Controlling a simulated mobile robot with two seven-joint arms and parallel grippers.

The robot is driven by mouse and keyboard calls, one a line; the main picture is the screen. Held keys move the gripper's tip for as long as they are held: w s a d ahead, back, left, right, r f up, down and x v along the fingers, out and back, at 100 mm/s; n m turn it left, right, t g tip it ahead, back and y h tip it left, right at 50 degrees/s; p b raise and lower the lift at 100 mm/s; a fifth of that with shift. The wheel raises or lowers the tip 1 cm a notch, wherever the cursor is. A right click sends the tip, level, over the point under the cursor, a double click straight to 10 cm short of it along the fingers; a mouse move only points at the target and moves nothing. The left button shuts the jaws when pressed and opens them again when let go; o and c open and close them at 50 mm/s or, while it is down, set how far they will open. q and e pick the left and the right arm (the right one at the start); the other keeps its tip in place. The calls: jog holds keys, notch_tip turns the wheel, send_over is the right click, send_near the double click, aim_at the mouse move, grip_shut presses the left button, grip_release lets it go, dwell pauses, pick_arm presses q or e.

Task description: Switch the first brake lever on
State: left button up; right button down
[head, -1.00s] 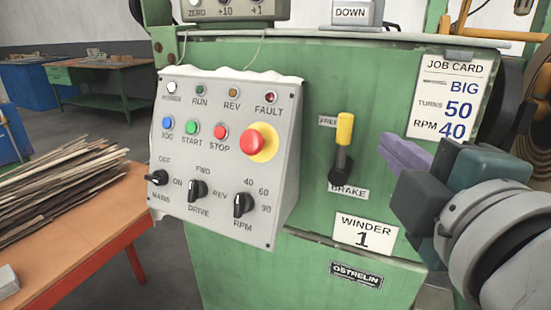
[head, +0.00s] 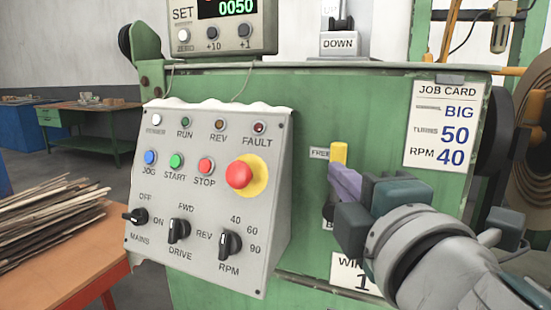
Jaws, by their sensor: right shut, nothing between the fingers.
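The brake lever has a yellow handle (head: 339,153) that points up towards the FREE label (head: 319,153) on the green winder panel (head: 370,110). Its dark pivot and the BRAKE label below are mostly hidden behind my right gripper. My right gripper (head: 338,178) is shut and empty, with its purple fingertips in front of the lower part of the yellow handle. I cannot tell whether they touch it. My left gripper is not in view.
A grey control box (head: 205,195) with buttons, a red emergency stop (head: 239,175) and dark knobs juts out left of the lever. A job card (head: 443,125) hangs at right. An orange bench (head: 85,250) with wooden strips (head: 45,225) stands at lower left.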

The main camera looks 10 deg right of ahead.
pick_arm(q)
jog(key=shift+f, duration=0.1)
pick_arm(e)
jog(key=w, duration=0.6)
jog(key=shift+w+d, duration=0.15)
jog(key=shift+d, duration=0.05)
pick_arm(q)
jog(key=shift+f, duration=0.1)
pick_arm(e)
jog(key=shift+d, duration=0.1)
